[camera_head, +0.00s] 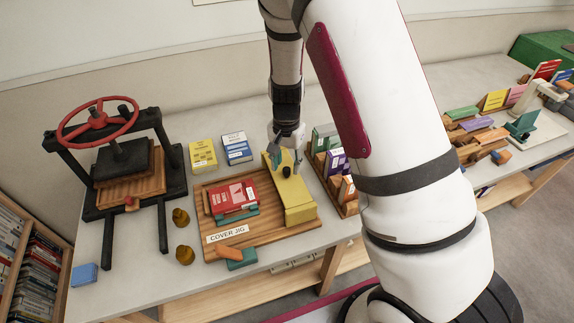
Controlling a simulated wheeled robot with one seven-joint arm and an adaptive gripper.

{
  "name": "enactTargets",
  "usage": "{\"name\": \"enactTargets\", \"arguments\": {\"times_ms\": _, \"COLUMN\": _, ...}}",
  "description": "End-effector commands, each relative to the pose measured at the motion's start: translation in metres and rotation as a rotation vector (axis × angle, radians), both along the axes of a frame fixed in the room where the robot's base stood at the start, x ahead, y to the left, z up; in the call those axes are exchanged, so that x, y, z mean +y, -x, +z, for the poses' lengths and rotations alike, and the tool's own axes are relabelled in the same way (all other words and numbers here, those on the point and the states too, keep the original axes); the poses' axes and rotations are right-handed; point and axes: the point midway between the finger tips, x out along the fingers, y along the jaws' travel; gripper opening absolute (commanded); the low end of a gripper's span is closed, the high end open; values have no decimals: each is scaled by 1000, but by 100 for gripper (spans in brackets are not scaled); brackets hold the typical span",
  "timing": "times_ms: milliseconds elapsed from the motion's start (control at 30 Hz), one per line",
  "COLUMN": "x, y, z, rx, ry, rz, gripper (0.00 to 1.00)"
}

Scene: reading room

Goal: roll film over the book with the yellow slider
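The yellow slider (298,204) is a long yellow block with a dark knob (286,171) on top. It lies at the right side of a wooden board marked COVER JIG (262,236). A red book (234,194) lies to its left on the board, with a teal edge showing beneath it. No film can be made out clearly over the book. My gripper (287,156) points down at the slider's far end, close to the knob. Its fingers are small and partly overlap the slider, so I cannot tell whether they touch the knob or are open.
A press with a red wheel (97,121) stands at the left. Two brass weights (183,254) stand left of the board. A teal block (241,259) and an orange piece lie at its front. Yellow (203,155) and blue-white boxes stand behind; a wooden rack of books is close right.

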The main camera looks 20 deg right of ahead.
Motion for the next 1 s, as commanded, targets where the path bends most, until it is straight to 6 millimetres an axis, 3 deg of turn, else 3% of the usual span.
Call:
{"name": "enactTargets", "arguments": {"times_ms": 200, "x": 0, "y": 0, "z": -14, "rx": 0, "ry": 0, "rz": 0, "gripper": 40}}
{"name": "enactTargets", "arguments": {"times_ms": 467, "x": 0, "y": 0, "z": -14, "rx": 0, "ry": 0, "rz": 0, "gripper": 40}}
{"name": "enactTargets", "arguments": {"times_ms": 633, "x": 0, "y": 0, "z": -14, "rx": 0, "ry": 0, "rz": 0, "gripper": 3}}
{"name": "enactTargets", "arguments": {"times_ms": 667, "x": 0, "y": 0, "z": -14, "rx": 0, "ry": 0, "rz": 0, "gripper": 0}}
{"name": "enactTargets", "arguments": {"times_ms": 1000, "x": 8, "y": 0, "z": -14, "rx": -1, "ry": -1, "rz": 2, "gripper": 0}}
